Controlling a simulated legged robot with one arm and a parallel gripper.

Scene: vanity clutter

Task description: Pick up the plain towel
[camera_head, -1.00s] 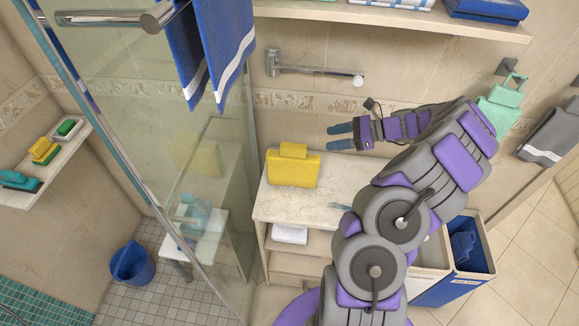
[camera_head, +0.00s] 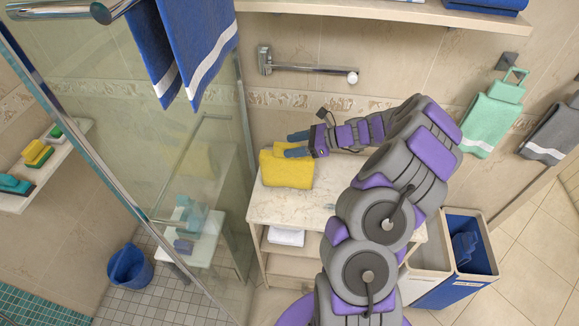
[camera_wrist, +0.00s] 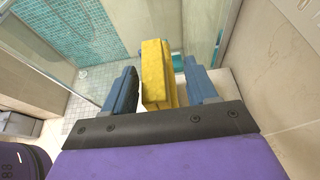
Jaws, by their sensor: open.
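The plain yellow towel (camera_head: 286,172) is folded, with a narrower folded part on top, and rests at the left end of the marble-topped cabinet. My gripper (camera_head: 291,144) reaches in from the right at the height of the towel's upper part. In the wrist view the yellow towel (camera_wrist: 156,75) shows between the two blue fingers of my gripper (camera_wrist: 160,82). The fingers are open, with a gap visible on the right side of the towel. I cannot tell whether the left finger touches it.
The marble cabinet top (camera_head: 300,208) is mostly clear right of the towel. A glass shower panel (camera_head: 215,150) stands close on the left. A metal wall bar (camera_head: 310,68) is above. Striped blue towels (camera_head: 198,45), a green towel (camera_head: 485,120) and a grey towel (camera_head: 555,130) hang around.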

